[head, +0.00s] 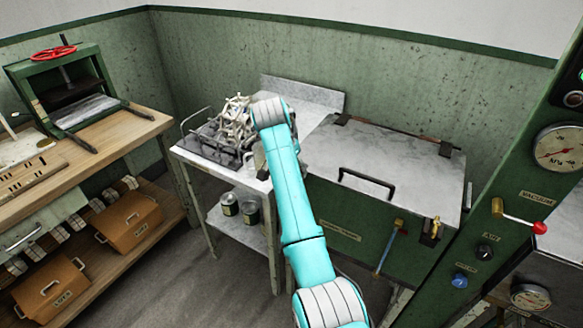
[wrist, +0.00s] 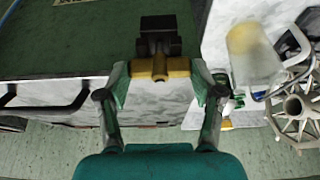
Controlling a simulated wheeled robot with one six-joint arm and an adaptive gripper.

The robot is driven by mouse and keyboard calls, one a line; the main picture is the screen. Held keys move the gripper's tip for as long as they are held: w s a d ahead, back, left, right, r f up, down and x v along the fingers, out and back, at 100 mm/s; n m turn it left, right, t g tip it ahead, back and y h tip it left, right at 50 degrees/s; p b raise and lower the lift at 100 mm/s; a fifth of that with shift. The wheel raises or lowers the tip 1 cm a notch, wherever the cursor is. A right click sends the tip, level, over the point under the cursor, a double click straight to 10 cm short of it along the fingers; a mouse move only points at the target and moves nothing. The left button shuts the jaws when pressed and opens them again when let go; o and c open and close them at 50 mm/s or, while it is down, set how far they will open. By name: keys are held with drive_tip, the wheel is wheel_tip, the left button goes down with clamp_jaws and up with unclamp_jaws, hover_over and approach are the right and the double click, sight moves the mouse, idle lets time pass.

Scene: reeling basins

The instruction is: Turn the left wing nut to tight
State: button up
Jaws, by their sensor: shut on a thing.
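The left wing nut (wrist: 160,68) is a brass-yellow bar with a rounded middle, seen in the wrist view beside a dark bracket (wrist: 160,36). My gripper (wrist: 160,76) has one finger at each end of the nut's wings and is shut on it. The wings lie level across the picture between the fingertips. In the head view my arm hides the gripper and this nut. A second brass fitting (head: 433,229), apparently the other wing nut, shows on the right front of the green basin (head: 337,231).
The basin's pale lid (head: 410,175) is down, with a black handle (head: 367,182) on top. A side table at its left holds a pale reel frame (head: 236,118); the wrist view also shows a cloudy jar (wrist: 253,52) close to the right finger.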

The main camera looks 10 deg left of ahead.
drive_tip(key=o, duration=1.1)
drive_tip(key=shift+o, duration=0.2)
drive_tip(key=v, duration=0.7)
drive_tip(key=shift+r, duration=0.2)
drive_tip(key=shift+s, duration=0.15)
